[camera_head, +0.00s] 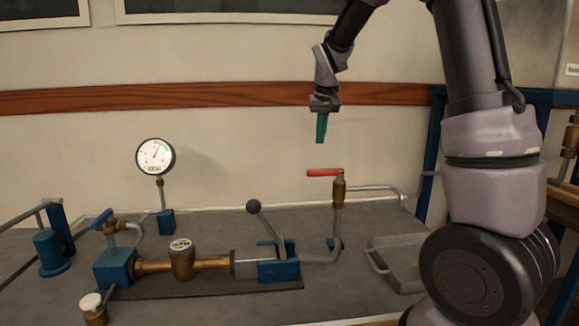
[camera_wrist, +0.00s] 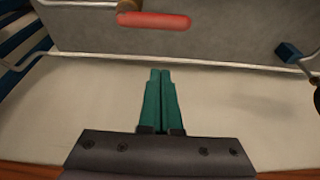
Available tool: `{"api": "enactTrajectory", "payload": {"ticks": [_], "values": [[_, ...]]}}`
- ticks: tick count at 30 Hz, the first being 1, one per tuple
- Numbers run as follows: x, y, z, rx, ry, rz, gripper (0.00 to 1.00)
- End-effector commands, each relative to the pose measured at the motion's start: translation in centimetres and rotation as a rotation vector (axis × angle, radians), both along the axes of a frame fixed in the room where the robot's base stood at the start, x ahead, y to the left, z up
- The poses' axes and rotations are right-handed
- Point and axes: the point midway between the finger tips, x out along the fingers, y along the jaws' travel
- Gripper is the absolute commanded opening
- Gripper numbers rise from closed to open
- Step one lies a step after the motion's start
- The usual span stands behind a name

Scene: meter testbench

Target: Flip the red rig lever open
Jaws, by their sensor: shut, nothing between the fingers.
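The red lever (camera_head: 324,172) is a short handle on top of a brass valve (camera_head: 339,192) on an upright pipe at the bench's right part. In the head view it lies level and points left from the valve. It also shows in the wrist view (camera_wrist: 155,20), near the top edge, ahead of the fingertips. My gripper (camera_head: 320,141) has green fingers pointing down and hangs in the air a little above the lever, not touching it. In the wrist view my gripper (camera_wrist: 160,72) has its two fingers together with nothing between them.
The grey bench (camera_head: 215,235) carries a round gauge (camera_head: 155,157), a brass meter (camera_head: 181,259) between blue clamps, a black-knobbed lever (camera_head: 254,207) and a blue-handled valve (camera_head: 102,218). A metal tray (camera_head: 385,268) lies at the right. The air around my gripper is clear; a wall stands behind.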

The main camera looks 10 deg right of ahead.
Motion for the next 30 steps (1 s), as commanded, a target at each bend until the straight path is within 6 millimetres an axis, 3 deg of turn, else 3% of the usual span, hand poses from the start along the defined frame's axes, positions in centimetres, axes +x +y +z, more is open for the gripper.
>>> {"api": "enactTrajectory", "payload": {"ticks": [17,30], "values": [[0.7,0.2,-1.3,-0.011,0.006,0.006,0.00],[3.4,0.1,-9.7,-0.012,0.007,0.005,0.00]]}}
